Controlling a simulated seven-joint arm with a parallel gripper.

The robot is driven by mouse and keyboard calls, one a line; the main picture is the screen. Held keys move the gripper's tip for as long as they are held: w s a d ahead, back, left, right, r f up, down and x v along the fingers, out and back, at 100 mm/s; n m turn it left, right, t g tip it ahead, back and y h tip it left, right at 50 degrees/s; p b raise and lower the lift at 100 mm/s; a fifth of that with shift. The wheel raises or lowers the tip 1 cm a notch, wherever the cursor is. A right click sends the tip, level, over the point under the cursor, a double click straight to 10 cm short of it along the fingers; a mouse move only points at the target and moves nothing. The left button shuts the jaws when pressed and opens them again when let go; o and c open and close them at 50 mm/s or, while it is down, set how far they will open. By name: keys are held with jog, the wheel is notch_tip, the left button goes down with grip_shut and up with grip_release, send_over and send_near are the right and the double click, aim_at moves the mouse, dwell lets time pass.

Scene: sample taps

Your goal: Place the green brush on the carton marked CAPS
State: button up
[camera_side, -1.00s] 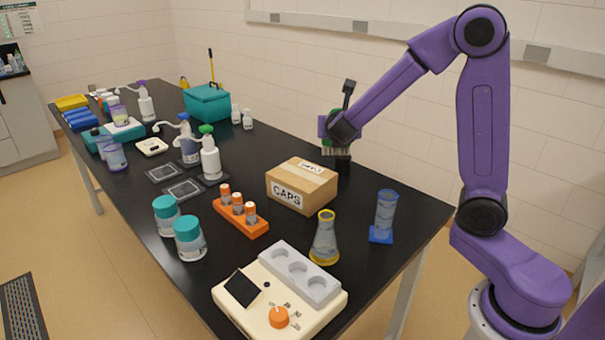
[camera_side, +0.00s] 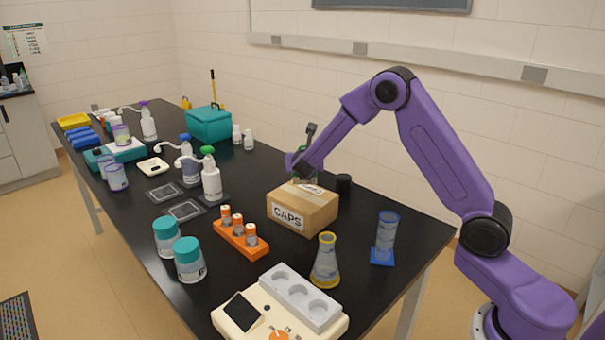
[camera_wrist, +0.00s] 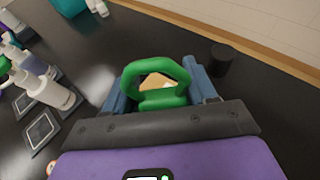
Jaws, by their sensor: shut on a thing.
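My gripper (camera_side: 303,172) is shut on the green brush (camera_wrist: 184,76). In the wrist view the brush's green loop handle sits between my blue-grey fingers. In the side view the gripper hides most of the brush, and only small green parts and a bit of its bristle end show. The brown carton marked CAPS (camera_side: 318,214) stands on the black table, with a white label on its top. The brush is at the carton's far top edge; I cannot tell whether it touches. In the wrist view, part of the carton (camera_wrist: 153,80) shows through the handle loop.
A black cylinder (camera_side: 343,184) stands behind the carton on the right. An orange rack (camera_side: 238,243) with capped vials, a yellow-rimmed flask (camera_side: 326,266) and a blue-based cylinder (camera_side: 386,238) stand near the carton.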

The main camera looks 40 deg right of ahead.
jog(key=shift+w+d+f, duration=0.15)
jog(key=shift+w+f, duration=0.4)
jog(key=shift+f, duration=1.65)
jog(key=shift+f, duration=0.15)
jog(key=o, duration=1.1)
jog(key=shift+c, duration=0.2)
